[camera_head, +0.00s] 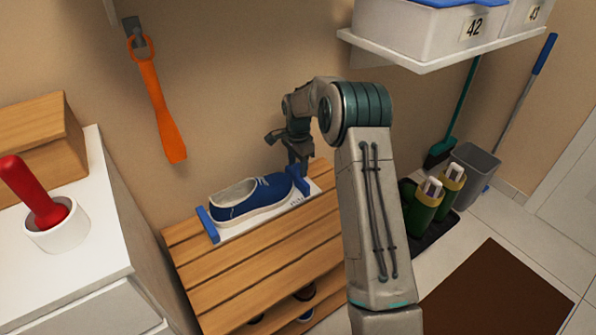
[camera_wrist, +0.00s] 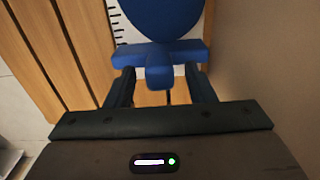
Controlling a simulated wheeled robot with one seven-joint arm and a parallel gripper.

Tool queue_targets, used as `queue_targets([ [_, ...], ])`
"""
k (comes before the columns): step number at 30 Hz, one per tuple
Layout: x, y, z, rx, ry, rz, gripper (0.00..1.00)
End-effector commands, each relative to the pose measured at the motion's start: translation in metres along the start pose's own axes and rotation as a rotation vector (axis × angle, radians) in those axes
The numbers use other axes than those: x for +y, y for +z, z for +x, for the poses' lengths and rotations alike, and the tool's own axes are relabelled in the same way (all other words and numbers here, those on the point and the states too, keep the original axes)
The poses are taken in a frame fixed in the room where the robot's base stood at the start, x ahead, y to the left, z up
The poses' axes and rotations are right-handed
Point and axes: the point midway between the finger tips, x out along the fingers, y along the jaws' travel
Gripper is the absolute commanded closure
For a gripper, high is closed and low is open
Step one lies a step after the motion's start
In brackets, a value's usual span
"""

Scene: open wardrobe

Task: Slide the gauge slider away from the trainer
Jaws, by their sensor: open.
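A blue trainer with a white sole (camera_head: 252,198) lies on a white gauge board (camera_head: 262,217) on the slatted bench. A blue stop (camera_head: 207,224) stands at the board's left end, by the trainer's heel. The blue gauge slider (camera_head: 301,184) is at the right end, by the toe. In the wrist view the slider (camera_wrist: 190,52) is a blue crossbar with a knob, close against the trainer's toe (camera_wrist: 165,18); I cannot tell if they touch. My gripper (camera_wrist: 160,88) is open, its fingers on either side of the knob. In the head view my gripper (camera_head: 299,158) is above the slider.
The wooden bench (camera_head: 280,255) has shoes beneath it. The wall is close behind the gauge. An orange shoehorn (camera_head: 158,100) hangs on the wall. A white cabinet with a red-handled brush (camera_head: 30,190) stands left. A shelf with boxes (camera_head: 430,30) is overhead right.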

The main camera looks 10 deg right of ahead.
Motion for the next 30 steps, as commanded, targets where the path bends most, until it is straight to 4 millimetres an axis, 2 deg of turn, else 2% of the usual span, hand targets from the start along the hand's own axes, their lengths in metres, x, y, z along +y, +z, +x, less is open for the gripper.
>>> queue_targets([
  [1, 0.000, 0.000, 0.008, -0.001, 0.002, 0.000, 0.51],
  [4, 0.000, 0.000, 0.014, -0.001, 0.000, 0.001, 0.51],
  [14, 0.000, 0.000, 0.016, 0.000, 0.000, 0.001, 0.51],
  [19, 0.000, 0.000, 0.016, 0.000, 0.000, 0.001, 0.95],
  [20, 0.000, 0.000, 0.016, 0.000, 0.000, 0.001, 1.00],
  [25, 0.000, -0.005, 0.015, 0.000, 0.000, 0.002, 1.00],
  [30, 0.000, -0.030, 0.013, 0.001, 0.000, 0.005, 1.00],
])
